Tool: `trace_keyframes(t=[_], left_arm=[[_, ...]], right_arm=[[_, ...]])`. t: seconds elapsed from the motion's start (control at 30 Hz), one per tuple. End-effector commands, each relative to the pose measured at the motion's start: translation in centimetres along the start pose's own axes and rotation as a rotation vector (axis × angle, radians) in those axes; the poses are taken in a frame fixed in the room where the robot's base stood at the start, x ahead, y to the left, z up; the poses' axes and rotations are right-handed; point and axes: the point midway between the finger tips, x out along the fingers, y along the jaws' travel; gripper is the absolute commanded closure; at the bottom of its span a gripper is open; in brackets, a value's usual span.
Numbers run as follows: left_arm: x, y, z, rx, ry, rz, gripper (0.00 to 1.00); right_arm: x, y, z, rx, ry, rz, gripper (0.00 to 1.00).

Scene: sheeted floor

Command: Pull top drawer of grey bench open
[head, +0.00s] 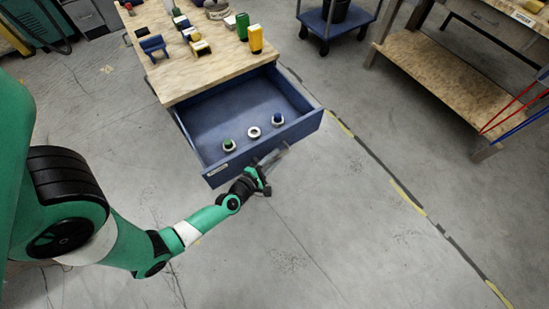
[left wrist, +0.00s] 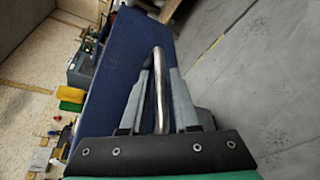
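The bench's top drawer (head: 216,122) is blue and pulled well out from under the bench's wooden top (head: 195,76). A metal bar handle (head: 276,156) sits on the drawer's front. My left gripper (head: 262,178) is at that handle, in front of the drawer. The exact contact is partly hidden. My right gripper is out of view.
Inside the drawer lie a green-topped item (head: 228,145), a white ring (head: 254,132) and a blue-topped item (head: 278,119). Bottles and small parts stand on the benchtop. A blue cart (head: 340,22) and a wooden workbench (head: 450,75) stand to the right. The floor before the drawer is clear.

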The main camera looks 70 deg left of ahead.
Motion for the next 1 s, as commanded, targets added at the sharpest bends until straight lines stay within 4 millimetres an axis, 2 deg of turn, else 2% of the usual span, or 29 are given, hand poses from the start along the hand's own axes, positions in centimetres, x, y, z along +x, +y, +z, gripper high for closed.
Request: trace_keyframes(t=[0.03, 0.07, 0.1, 0.37, 0.47, 0.57, 0.83, 1.0], left_arm=[[0.0, 0.0, 0.0, 0.0, 0.0, 0.0, 0.59], [0.0, 0.0, 0.0, 0.0, 0.0, 0.0, 0.54], [0.0, 0.0, 0.0, 0.0, 0.0, 0.0, 0.53], [-0.1, 0.0, 0.0, 0.0, 0.0, -0.001, 0.53], [-0.9, -0.1, 0.0, 0.0, 0.001, -0.004, 0.53], [-2.6, 0.0, 0.1, 0.001, 0.0, -0.005, 0.53], [-9.3, 0.2, 0.2, 0.004, -0.003, -0.008, 0.53], [-11.2, 0.1, 0.2, 0.001, -0.004, -0.005, 0.53]], right_arm=[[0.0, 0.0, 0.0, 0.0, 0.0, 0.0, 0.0], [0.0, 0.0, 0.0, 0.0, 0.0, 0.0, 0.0], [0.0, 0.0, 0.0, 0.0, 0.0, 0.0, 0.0], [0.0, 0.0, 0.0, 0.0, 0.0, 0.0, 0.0], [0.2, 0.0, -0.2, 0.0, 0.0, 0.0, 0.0], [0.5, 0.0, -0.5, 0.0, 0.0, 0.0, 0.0], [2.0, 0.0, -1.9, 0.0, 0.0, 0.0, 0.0], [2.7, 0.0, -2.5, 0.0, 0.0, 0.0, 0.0]])
